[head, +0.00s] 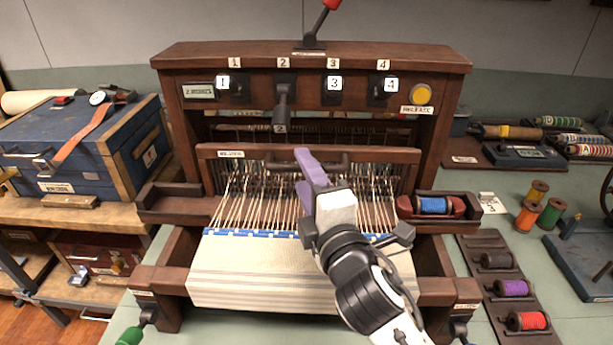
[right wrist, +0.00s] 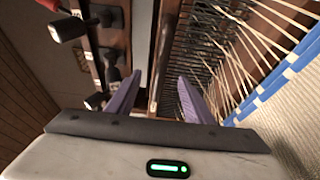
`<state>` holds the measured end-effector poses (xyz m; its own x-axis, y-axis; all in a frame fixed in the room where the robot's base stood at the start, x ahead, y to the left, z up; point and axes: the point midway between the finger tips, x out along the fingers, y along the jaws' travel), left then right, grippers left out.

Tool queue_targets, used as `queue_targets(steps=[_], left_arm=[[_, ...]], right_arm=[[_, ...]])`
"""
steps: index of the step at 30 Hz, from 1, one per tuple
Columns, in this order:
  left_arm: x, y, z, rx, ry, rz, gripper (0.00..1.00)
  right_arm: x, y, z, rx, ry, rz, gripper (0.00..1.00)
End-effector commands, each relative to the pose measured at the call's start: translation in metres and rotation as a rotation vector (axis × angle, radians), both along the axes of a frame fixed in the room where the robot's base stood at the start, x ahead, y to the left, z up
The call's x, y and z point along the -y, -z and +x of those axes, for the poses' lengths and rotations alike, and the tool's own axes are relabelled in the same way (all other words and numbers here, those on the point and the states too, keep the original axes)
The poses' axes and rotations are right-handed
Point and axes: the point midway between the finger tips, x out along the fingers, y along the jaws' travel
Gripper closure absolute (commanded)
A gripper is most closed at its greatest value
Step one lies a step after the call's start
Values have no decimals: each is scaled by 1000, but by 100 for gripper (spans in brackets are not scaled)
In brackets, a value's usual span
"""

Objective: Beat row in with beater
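The wooden loom (head: 455,70) stands on the table. Its beater (head: 222,153) is a labelled wooden bar across the warp threads, with a dark handle (head: 275,166) near its middle. The beater stands back from the striped cloth (head: 250,270), apart from the blue row (head: 225,232) along the cloth's far edge. My right gripper (head: 307,178) is at the beater's middle, and its purple fingers are apart. In the right wrist view the fingers are spread with the beater's wood (right wrist: 162,60) between them; I cannot tell whether they touch it. My left gripper is out of view.
Numbered levers (head: 282,105) and a yellow release button (head: 420,95) are on the loom's upper frame. A shuttle with blue thread (head: 433,206) rests at the right. A blue chest (head: 80,150) stands left; a spool rack (head: 500,275) lies right.

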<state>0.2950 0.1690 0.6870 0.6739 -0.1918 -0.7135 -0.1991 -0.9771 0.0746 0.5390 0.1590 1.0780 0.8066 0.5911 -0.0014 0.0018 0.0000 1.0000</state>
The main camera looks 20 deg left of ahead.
Motion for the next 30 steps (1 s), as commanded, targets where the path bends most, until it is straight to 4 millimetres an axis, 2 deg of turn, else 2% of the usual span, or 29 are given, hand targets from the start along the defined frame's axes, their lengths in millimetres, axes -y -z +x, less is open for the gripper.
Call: queue_targets(steps=[14, 30], left_arm=[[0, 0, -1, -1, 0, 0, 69], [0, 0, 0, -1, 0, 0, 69]], right_arm=[[2, -1, -1, 2, 2, 0, 53], [27, 0, -34, 2, 2, -1, 53]])
